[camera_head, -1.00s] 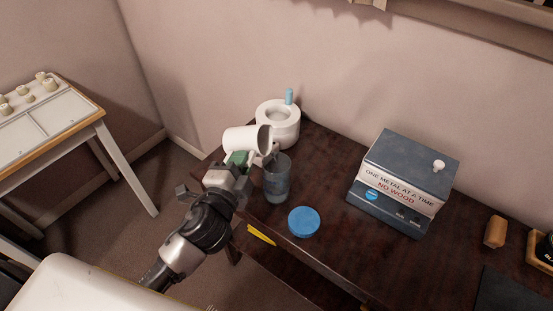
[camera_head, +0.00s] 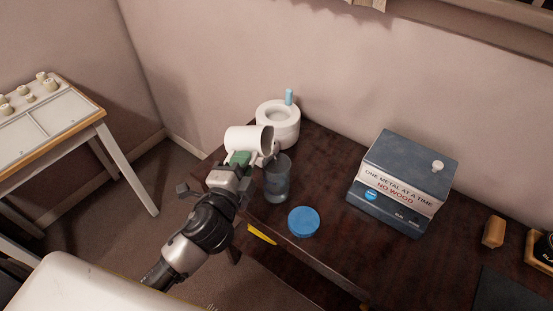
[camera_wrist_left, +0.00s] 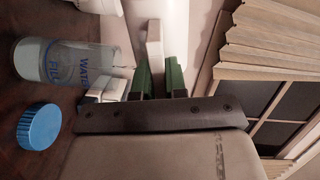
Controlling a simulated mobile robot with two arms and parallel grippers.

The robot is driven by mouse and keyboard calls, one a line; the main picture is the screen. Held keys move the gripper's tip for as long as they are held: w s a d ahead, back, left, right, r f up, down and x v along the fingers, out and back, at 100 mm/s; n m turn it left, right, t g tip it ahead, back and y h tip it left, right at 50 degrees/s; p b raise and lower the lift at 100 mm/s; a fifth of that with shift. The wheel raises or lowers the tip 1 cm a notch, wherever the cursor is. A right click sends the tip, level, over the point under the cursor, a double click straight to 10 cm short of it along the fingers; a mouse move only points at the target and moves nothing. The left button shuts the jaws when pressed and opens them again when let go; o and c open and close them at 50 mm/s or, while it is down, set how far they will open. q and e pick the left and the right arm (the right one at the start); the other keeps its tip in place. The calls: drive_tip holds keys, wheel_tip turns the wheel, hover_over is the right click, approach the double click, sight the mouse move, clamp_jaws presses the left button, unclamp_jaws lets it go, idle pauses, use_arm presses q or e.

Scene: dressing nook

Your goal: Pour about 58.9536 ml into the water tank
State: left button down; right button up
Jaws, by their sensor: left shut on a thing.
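My left gripper (camera_head: 236,168) is shut on the handle of a white jug (camera_head: 243,139). In the left wrist view the green finger pads (camera_wrist_left: 158,76) close around the white handle (camera_wrist_left: 155,45). The jug lies tipped nearly on its side, mouth toward the right, just above the clear water tank (camera_head: 277,182). The tank stands upright and open on the dark table; its blue "WATER FILL" lettering shows in the left wrist view (camera_wrist_left: 62,62). A faint streak shows between jug and tank; the liquid level is hard to tell. My right gripper is not in view.
A blue round lid (camera_head: 303,221) lies in front of the tank. A white round device (camera_head: 279,131) with a blue bottle (camera_head: 289,97) behind it stands at the back. A blue box (camera_head: 408,175) and a wooden block (camera_head: 493,232) stand to the right. The table (camera_head: 330,170) is clear between tank and box.

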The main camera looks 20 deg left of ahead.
use_arm(q)
drive_tip(key=shift+d+r, duration=0.15)
idle(0.3)
drive_tip(key=shift+f, duration=0.25)
drive_tip(key=shift+a+f+n+b, duration=0.5)
drive_tip(key=shift+f+n+b, duration=0.1)
drive_tip(key=shift+n+b, duration=0.35)
drive_tip(key=shift+a+n, duration=0.1)
drive_tip(key=shift+n, duration=0.75)
drive_tip(key=shift+a+r+n+p, duration=0.1)
drive_tip(key=shift+r+n+p, duration=0.45)
drive_tip(key=shift+n+p, duration=0.35)
drive_tip(key=shift+a+f+n, duration=0.1)
drive_tip(key=shift+f+n, duration=0.2)
drive_tip(key=shift+n, duration=0.2)
drive_tip(key=shift+b, duration=0.3)
drive_tip(key=shift+a+f+n, duration=0.1)
drive_tip(key=shift+n, duration=0.2)
